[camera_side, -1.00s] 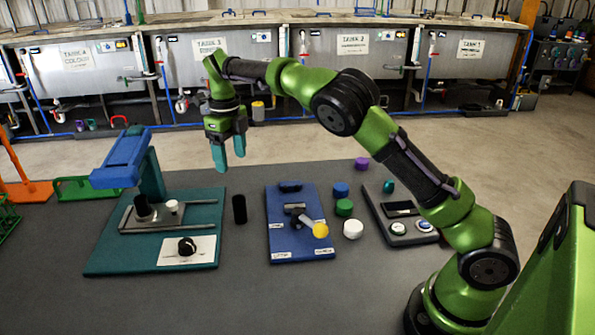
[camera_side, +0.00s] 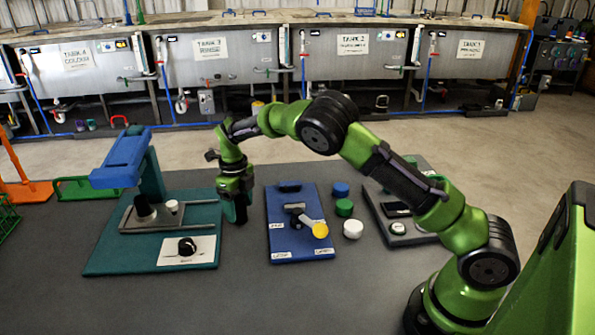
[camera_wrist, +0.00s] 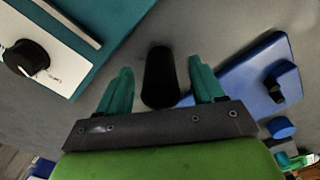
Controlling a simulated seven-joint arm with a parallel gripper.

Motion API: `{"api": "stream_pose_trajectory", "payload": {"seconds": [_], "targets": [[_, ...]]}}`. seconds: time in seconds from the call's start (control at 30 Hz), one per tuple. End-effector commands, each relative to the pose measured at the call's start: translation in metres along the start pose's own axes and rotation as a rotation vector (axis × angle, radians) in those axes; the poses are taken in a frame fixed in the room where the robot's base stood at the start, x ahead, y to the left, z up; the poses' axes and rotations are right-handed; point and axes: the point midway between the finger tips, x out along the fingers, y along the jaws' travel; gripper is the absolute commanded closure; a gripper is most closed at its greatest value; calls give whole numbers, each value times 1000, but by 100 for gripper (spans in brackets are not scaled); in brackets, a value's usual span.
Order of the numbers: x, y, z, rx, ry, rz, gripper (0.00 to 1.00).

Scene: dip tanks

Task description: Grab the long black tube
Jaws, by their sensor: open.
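The long black tube (camera_wrist: 158,80) stands upright on the grey table, between the dark teal board and the blue board. In the wrist view it lies between the two teal fingers of my gripper (camera_wrist: 160,74), with a gap on each side. The fingers are open and hold nothing. In the side view my gripper (camera_side: 236,208) points down at the tube's place and largely hides it. I cannot tell there exactly how far down the fingers reach along it.
Left stands a dark teal board (camera_side: 105,258) with a blue-armed device (camera_side: 122,160) and a black knob (camera_side: 187,247). Right is a blue board (camera_side: 290,240) with a yellow-ended lever (camera_side: 320,230), then blue, green and white round pieces (camera_side: 353,229). The front table is clear.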

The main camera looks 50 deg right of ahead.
Motion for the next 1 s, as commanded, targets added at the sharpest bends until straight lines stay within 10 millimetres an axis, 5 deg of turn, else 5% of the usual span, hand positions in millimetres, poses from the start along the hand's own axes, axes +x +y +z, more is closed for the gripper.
{"api": "stream_pose_trajectory", "payload": {"seconds": [0.37,0.8,1.0], "targets": [[16,0,0,1,-2,-1,33],[15,0,1,0,-2,-1,98],[14,0,1,0,-4,-1,100]]}}
